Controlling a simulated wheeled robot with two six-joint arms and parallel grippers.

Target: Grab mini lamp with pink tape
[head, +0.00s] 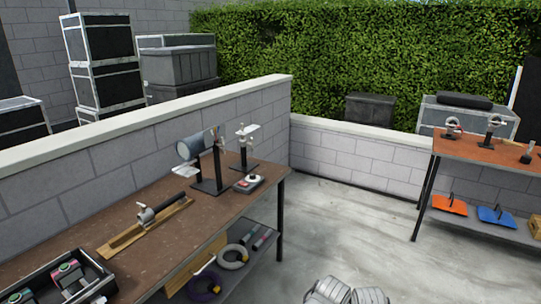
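No lamp can be made out for certain at this size. A dark tray (20,278) at the table's near left end holds small devices with pinkish-red parts (68,267); I cannot tell if these are tape. A small dark cylinder with a pink part (260,238) lies on the shelf under the table.
A wooden board with a clamp (146,218) and a small device with a red button (249,183) are on the brown table (115,205). Another table (485,148) stands at the right. Concrete floor between them is clear; low block walls (345,155) stand behind.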

